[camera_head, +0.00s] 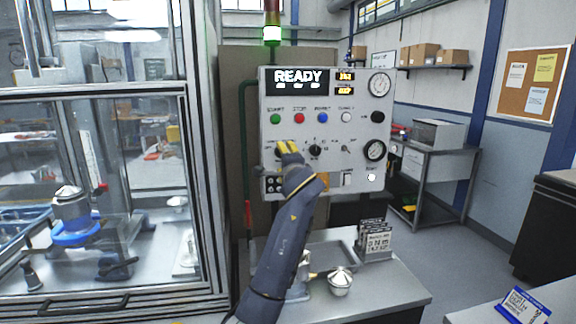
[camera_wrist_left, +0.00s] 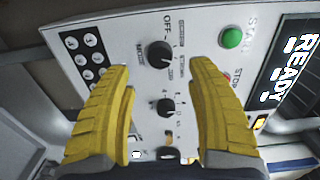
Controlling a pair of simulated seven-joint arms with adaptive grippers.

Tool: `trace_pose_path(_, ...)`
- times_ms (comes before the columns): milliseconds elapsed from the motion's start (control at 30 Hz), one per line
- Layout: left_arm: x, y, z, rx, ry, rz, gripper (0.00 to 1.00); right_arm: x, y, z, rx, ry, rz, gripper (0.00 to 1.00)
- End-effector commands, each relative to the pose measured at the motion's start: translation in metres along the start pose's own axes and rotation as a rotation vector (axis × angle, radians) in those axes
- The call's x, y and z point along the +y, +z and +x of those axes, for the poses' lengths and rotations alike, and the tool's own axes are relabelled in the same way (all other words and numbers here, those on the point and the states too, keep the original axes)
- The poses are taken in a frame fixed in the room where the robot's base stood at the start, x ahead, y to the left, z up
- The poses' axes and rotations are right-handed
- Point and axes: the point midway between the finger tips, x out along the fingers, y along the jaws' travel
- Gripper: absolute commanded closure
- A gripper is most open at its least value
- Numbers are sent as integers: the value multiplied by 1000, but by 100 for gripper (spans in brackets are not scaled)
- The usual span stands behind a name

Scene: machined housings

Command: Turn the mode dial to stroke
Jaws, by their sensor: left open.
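The grey control panel (camera_head: 300,95) stands upright behind the table, with READY lit on its display. In the left wrist view a black dial (camera_wrist_left: 160,54) has word labels around it, one reading OFF; this looks like the mode dial. The other words are too small to read. My left gripper (camera_head: 289,147) has yellow fingers and is in front of the panel's left dial, largely hiding it in the head view. In the wrist view the fingers are open, one each side of the dial, with nothing between them; contact cannot be told. My right gripper is not seen.
A second black dial with numbers (camera_head: 316,150) is beside the word-labelled one. Green (camera_head: 275,119), red (camera_head: 299,118) and blue (camera_head: 322,117) buttons sit above. A keypad (camera_wrist_left: 88,52) is near the fingers. A glass-walled machine (camera_head: 110,130) stands left; a metal pot (camera_head: 340,281) is on the table.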

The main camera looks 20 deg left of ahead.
Motion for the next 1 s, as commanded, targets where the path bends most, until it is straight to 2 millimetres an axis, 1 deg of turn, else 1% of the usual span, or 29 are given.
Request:
trace_pose_path(33, 0, -1, -10, 2, 0, -3, 43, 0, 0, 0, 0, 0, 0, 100)
trace_pose_path(200, 0, -1, -34, 2, 0, -3, 43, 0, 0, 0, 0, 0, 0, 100)
trace_pose_path(400, 0, -1, -52, 1, 0, -1, 43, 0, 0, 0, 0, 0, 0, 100)
trace_pose_path(600, 0, 0, -58, -1, 0, 0, 43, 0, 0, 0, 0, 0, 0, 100)
trace_pose_path(900, 0, 0, -58, 1, -1, -1, 43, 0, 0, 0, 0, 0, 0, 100)
trace_pose_path(1000, -4, -3, -57, 34, -13, -14, 43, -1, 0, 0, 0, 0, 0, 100)
